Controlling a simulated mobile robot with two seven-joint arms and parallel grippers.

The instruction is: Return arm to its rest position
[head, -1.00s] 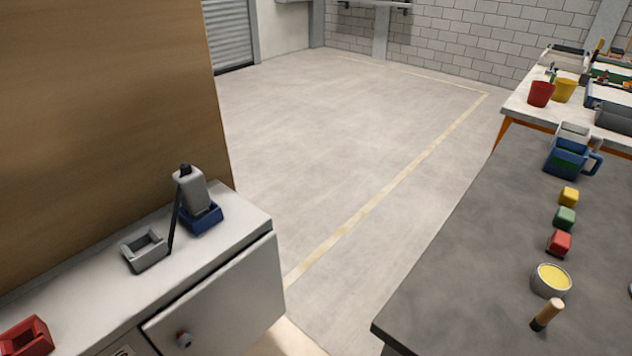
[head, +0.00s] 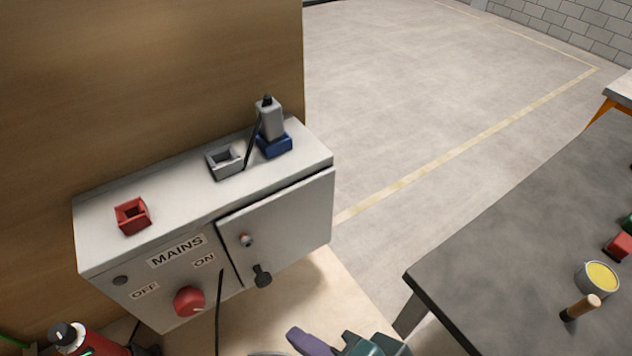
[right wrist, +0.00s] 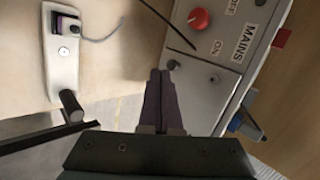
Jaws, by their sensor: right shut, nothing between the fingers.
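My right gripper (head: 303,341) is at the bottom edge of the head view, in front of and below the mains cabinet; only a purple finger and part of the teal body show. In the right wrist view its two purple fingers (right wrist: 160,74) are shut together with nothing between them. They point toward the grey cabinet (right wrist: 235,65) and overlap its edge in the picture; I cannot tell how far apart they are. My left gripper is not in view.
The mains cabinet (head: 150,283) has a red knob (head: 189,301) and a door (head: 290,225) with a black handle (head: 262,276). Red, grey and blue holders stand on top. A dark table (head: 530,250) is at the right. Open floor (head: 420,100) lies behind.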

